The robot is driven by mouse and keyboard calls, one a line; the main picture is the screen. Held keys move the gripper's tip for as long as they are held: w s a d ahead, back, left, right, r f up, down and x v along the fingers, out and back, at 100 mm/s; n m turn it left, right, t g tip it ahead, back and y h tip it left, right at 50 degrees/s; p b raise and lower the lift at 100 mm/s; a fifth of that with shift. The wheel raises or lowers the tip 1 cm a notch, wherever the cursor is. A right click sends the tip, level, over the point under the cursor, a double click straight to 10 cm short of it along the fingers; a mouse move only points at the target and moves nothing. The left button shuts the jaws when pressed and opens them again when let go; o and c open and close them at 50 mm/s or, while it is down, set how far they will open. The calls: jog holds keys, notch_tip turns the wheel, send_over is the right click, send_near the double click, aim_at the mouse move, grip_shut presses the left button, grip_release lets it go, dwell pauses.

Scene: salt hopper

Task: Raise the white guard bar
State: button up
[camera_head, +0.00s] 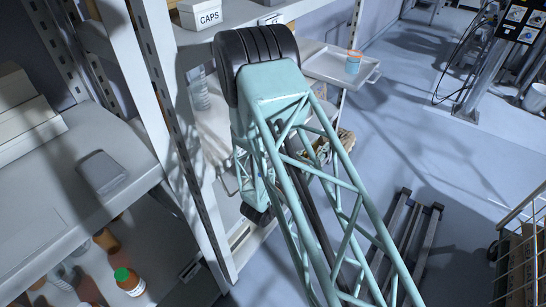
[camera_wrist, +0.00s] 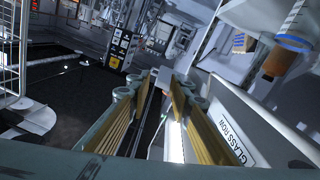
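I cannot make out the white guard bar with certainty in either view. In the wrist view, my gripper (camera_wrist: 160,80) shows two fingers with yellow ribbed pads, spread apart with a gap between them. No object is clearly held in that gap. A bright white strip (camera_wrist: 175,142) shows between the fingers near the right pad; I cannot tell what it belongs to.
The wrist view shows a white shelf edge labelled GLASS ROW (camera_wrist: 236,140) close right of the fingers and a brown bottle (camera_wrist: 280,60). The head view shows shelving (camera_head: 75,185) at left, a tray (camera_head: 325,66), a pallet (camera_head: 410,235) and a control panel (camera_head: 522,20). Floor at right is partly clear.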

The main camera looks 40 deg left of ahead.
jog(key=s+a+f+n+t+y, duration=0.1)
jog(key=s+a+f+n+y, duration=0.1)
jog(key=s, duration=0.5)
jog(key=s+a+f+n+t+y, duration=0.1)
jog(key=s+a+f+n+y, duration=0.1)
jog(key=s, duration=0.6)
jog(key=s+a+f+n+y, duration=0.1)
jog(key=s+a+f, duration=0.3)
jog(key=s, duration=0.4)
jog(key=shift+s+a+f+n+t+y+b, duration=0.25)
jog(key=shift+a+n+t+y+b, duration=0.15)
jog(key=shift+n, duration=0.2)
jog(key=shift+w+r, duration=0.1)
jog(key=shift+w, duration=0.05)
jog(key=shift+b+x, duration=1.3)
jog(key=shift+x, duration=5.4)
jog(key=shift+c, duration=0.3)
grip_shut()
